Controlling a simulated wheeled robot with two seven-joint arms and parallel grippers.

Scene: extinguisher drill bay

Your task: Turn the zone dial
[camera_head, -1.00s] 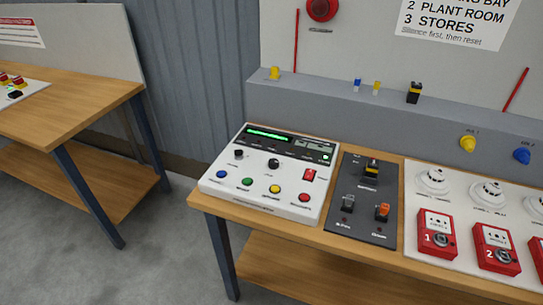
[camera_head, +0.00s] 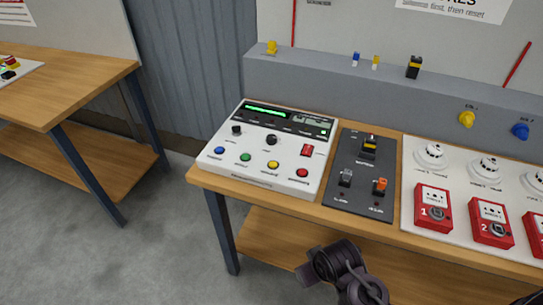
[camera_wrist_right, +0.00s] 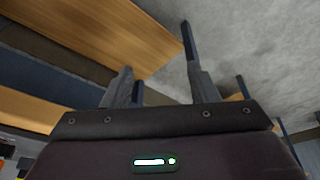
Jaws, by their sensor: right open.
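The white control panel (camera_head: 209,166) lies on the wooden bench. It carries two black knobs, a left knob (camera_head: 236,130) and a right knob (camera_head: 271,140); their labels are too small to read, so I cannot tell which is the zone dial. My right gripper (camera_wrist_right: 160,68) is open and empty in the right wrist view, with wooden boards and grey floor beyond its fingers. No gripper touches the panel. A dark part of my arm shows at the bottom of the head view, below the bench front. My left gripper is not in view.
Coloured buttons and a red switch (camera_head: 307,150) sit close to the knobs. A dark switch plate (camera_head: 359,206) adjoins on the right, then red call points (camera_head: 433,208) and white detectors. A grey ledge (camera_head: 330,83) rises behind. Another bench (camera_head: 85,75) stands left, across open floor.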

